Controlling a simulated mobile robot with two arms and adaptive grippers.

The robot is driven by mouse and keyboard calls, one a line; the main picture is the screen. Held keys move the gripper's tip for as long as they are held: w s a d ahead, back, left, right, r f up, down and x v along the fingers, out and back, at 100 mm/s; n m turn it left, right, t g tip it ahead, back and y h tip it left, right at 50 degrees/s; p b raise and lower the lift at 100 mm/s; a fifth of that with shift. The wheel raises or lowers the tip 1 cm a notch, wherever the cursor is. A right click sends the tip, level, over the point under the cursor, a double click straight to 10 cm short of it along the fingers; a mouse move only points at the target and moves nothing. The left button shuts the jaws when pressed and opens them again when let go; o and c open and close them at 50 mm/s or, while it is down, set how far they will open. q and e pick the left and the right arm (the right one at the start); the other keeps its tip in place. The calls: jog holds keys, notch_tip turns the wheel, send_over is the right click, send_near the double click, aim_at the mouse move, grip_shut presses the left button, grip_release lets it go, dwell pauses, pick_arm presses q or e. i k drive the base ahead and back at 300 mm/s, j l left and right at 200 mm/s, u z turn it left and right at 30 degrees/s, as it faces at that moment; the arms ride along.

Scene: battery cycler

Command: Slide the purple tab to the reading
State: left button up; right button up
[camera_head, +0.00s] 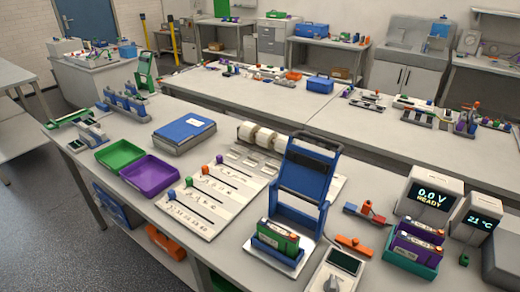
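The slider board (237,182) lies flat on the front bench, pale, with several parallel dark slots and printed marks. A display box (432,195) at the right reads 0.0 V READY. A smaller display (478,219) reads 21 °C. Neither of my grippers is in view.
A blue upright frame (305,173) stands right of the board, with a green battery pack (277,238) at its foot. A purple tray (151,175), a green tray (119,155) and a blue-topped case (184,131) lie to the left. A handheld meter (343,263) lies at the front edge.

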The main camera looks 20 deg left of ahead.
aim_at(219, 158)
jog(key=j+z, duration=0.5)
jog(key=j, duration=0.35)
jog(key=j+z, duration=0.5)
jog(key=j, duration=0.4)
